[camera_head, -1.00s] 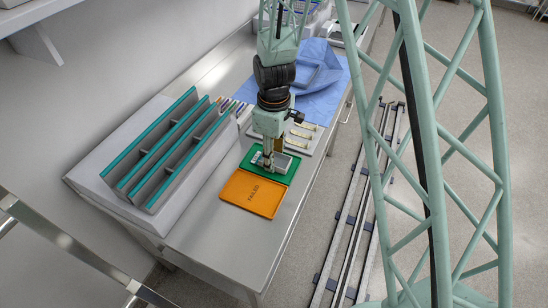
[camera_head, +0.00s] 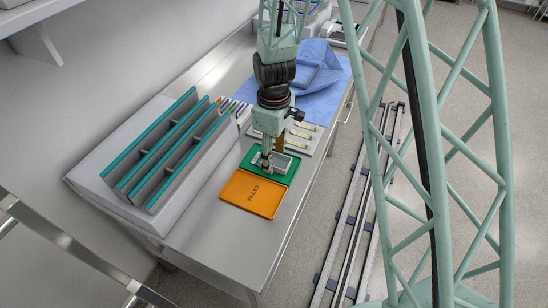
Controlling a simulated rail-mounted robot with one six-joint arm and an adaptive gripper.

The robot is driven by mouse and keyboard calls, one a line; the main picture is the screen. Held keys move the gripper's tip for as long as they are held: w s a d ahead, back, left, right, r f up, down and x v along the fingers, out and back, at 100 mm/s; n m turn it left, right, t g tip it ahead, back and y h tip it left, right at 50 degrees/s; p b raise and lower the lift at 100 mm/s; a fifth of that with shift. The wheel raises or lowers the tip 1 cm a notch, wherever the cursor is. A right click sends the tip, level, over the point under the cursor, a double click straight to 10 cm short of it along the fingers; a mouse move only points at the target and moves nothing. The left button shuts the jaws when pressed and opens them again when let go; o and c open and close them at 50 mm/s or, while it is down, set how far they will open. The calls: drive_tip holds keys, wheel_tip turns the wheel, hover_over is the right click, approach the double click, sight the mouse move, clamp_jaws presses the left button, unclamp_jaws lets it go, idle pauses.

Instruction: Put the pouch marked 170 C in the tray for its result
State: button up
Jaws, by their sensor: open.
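A green tray (camera_head: 249,161) lies on the steel bench. A grey-white pouch (camera_head: 281,163) lies in it; its marking is too small to read. An orange tray (camera_head: 252,194) marked "FAILED" lies beside the green one, nearer the camera, and is empty. My gripper (camera_head: 267,166) points down over the green tray at the pouch's left side, with its jaws open. Its fingers partly hide the pouch and the green tray's middle. I cannot tell whether a finger touches the pouch.
A grey rack (camera_head: 165,150) with teal edges stands on the bench at left. A pale board (camera_head: 313,135) with several small brass-coloured pieces lies behind the green tray. A blue cloth (camera_head: 325,85) covers the bench farther back. Bare steel (camera_head: 205,230) lies left of the orange tray.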

wheel_tip(320, 180, up, 11)
drive_tip(key=shift+r+p, duration=0.15)
drive_tip(key=shift+p, duration=0.25)
idle(0.4)
idle(0.6)
drive_tip(key=shift+r, duration=0.1)
wheel_tip(320, 180, up, 12)
drive_tip(key=m+t, duration=0.1)
drive_tip(key=m, duration=0.2)
hover_over(274, 159)
drive_tip(key=s+d, duration=0.5)
drive_tip(key=s+d+r+m, duration=0.3)
drive_tip(key=s+d+r, duration=0.2)
drive_tip(key=s+r, duration=0.3)
drive_tip(key=s+d+r+m+t, duration=0.1)
drive_tip(key=s+d+r+m, duration=0.1)
drive_tip(key=s, duration=0.5)
drive_tip(key=s+d+r+m+t, duration=0.1)
drive_tip(key=s+d+r+m, duration=0.1)
drive_tip(key=s+r, duration=0.2)
drive_tip(key=s+d+r+m, duration=0.2)
drive_tip(key=s+r, duration=0.1)
drive_tip(key=s, duration=0.7)
drive_tip(key=shift+s+d+r+t, duration=0.4)
